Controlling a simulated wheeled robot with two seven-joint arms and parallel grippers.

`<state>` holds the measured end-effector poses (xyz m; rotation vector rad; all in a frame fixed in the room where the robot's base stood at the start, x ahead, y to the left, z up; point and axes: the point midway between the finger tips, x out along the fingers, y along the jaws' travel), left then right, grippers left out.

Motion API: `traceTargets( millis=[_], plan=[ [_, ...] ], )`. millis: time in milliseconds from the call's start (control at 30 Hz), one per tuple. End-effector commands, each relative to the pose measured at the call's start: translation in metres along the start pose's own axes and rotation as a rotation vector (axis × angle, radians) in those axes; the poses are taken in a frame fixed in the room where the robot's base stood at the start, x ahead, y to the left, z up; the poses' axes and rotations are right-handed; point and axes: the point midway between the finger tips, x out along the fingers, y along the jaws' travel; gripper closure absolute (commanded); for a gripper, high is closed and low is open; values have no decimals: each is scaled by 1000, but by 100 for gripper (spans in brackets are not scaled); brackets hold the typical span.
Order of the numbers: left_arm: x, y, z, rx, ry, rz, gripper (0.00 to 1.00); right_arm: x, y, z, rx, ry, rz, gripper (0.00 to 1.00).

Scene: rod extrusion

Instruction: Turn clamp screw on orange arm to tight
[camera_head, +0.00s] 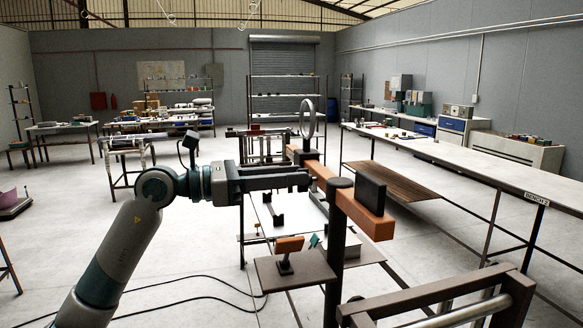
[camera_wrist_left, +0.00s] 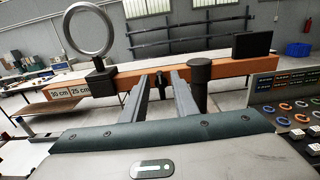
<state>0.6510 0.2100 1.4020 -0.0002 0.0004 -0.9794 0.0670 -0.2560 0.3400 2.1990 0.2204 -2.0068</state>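The orange arm (camera_head: 322,170) is a horizontal bar held by a dark upright post (camera_head: 338,240). It also spans the left wrist view (camera_wrist_left: 228,67). A grey ring (camera_head: 306,118) stands on a black holder (camera_wrist_left: 102,82) toward one end; a black block (camera_head: 370,193) sits at the other end. My left gripper (camera_head: 303,180) reaches in from the left beside the bar. In the left wrist view its two fingers (camera_wrist_left: 160,80) are apart and point at the bar, left of the post's top. A small dark piece shows between the fingertips, possibly the clamp screw; I cannot tell whether they touch it.
Below the bar is a low table with a brown plate (camera_head: 296,270) and a small orange-topped stand (camera_head: 289,244). A long bench (camera_head: 480,165) runs along the right. Cables lie on the floor. In the left wrist view a dark panel (camera_wrist_left: 282,88) with coloured rings stands at right.

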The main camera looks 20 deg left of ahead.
Motion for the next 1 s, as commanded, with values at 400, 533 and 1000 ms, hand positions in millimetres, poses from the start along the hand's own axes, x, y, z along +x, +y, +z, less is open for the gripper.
traceTargets(
  millis=[400,533,1000],
  plan=[
    [7,0,0,0,0,0,73,-3,-1,-1,0,1,-1,69],
    [7,0,0,0,0,0,100,-3,-1,-1,0,1,-1,69],
    [6,-1,-2,56,-1,1,100,10,-1,0,0,1,-1,69]
  ],
)
